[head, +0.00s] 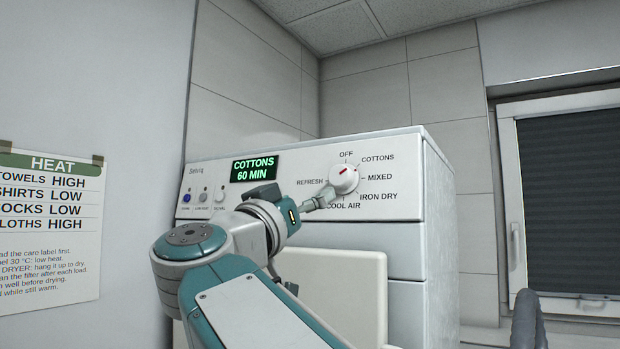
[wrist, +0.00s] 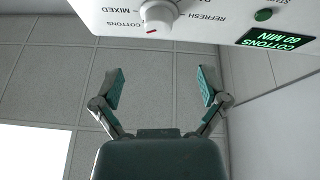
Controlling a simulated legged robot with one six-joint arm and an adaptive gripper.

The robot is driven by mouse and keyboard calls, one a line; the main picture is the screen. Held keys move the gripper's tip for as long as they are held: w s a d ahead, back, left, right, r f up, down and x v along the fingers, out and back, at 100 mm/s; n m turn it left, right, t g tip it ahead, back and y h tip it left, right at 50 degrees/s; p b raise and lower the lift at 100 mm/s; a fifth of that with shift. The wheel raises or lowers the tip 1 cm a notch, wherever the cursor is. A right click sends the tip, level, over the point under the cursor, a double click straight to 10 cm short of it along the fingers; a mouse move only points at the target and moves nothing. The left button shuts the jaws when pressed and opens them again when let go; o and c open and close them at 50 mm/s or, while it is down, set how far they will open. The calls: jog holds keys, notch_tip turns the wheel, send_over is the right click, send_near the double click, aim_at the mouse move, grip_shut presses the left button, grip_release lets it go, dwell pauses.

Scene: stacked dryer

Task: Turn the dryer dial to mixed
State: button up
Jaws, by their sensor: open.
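The round white dial (head: 344,178) is on the dryer's front panel, with a red mark turned to the upper right, toward COTTONS. MIXED is printed right of the dial, just below COTTONS. The display (head: 254,168) reads COTTONS 60 MIN. My gripper (head: 322,198) is at the dial's lower left in the head view; whether it touches cannot be told there. In the wrist view, which is upside down, my open gripper (wrist: 160,88) has empty space between its fingers. The dial (wrist: 158,14) shows beyond the fingertips, apart from them.
Several small buttons (head: 203,198) sit on the panel left of the display. The white dryer (head: 405,250) stands against a tiled wall. A heat notice (head: 50,225) hangs on the left wall. A window with a dark blind (head: 570,200) is at the right.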

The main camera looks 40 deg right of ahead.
aim_at(337, 178)
jog(key=x, duration=1)
jog(key=shift+w+d+r, duration=0.1)
jog(key=shift+w+d, duration=0.05)
jog(key=shift+d, duration=0.15)
jog(key=c, duration=1.1)
